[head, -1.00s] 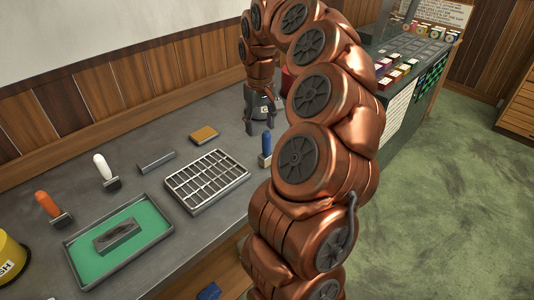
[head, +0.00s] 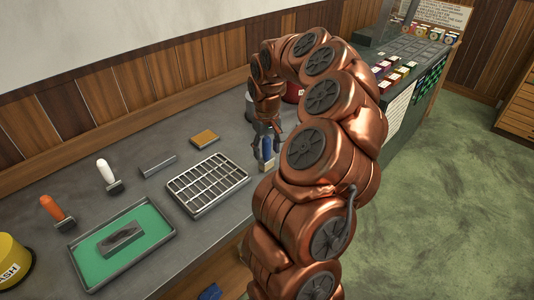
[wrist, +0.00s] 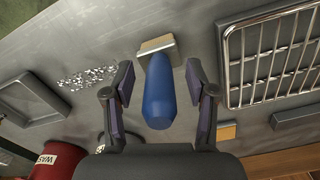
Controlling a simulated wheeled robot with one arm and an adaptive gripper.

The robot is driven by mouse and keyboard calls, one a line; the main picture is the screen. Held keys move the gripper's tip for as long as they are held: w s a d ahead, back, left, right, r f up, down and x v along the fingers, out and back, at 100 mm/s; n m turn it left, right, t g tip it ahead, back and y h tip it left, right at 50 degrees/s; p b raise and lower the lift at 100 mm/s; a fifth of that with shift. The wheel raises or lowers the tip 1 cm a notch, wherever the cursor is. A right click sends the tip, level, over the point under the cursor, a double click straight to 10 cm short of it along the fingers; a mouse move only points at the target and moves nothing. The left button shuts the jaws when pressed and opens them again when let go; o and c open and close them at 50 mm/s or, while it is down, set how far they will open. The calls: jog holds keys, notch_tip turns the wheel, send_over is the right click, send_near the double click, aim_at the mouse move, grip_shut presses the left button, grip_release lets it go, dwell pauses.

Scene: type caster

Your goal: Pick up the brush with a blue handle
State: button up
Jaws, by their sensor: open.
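The brush with a blue handle (head: 267,148) stands on the grey counter to the right of the wire-grid tray in the head view. In the wrist view its blue handle (wrist: 158,92) points toward the camera, with its pale head (wrist: 157,46) beyond it at the counter. My gripper (head: 266,141) is open over the brush. In the wrist view my gripper's two fingers (wrist: 158,84) stand on either side of the handle, with a visible gap on each side. My arm hides part of the counter in the head view.
The metal grid tray (head: 170,184) lies left of the brush. A white-handled brush (head: 106,172), an orange-handled brush (head: 53,209) and a green tray (head: 164,241) lie farther left. A red bin (wrist: 63,160) and scattered metal bits (wrist: 87,77) are near the gripper.

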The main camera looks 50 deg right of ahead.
jog(key=shift+f, duration=0.3)
jog(key=shift+c, duration=0.2)
grip_shut()
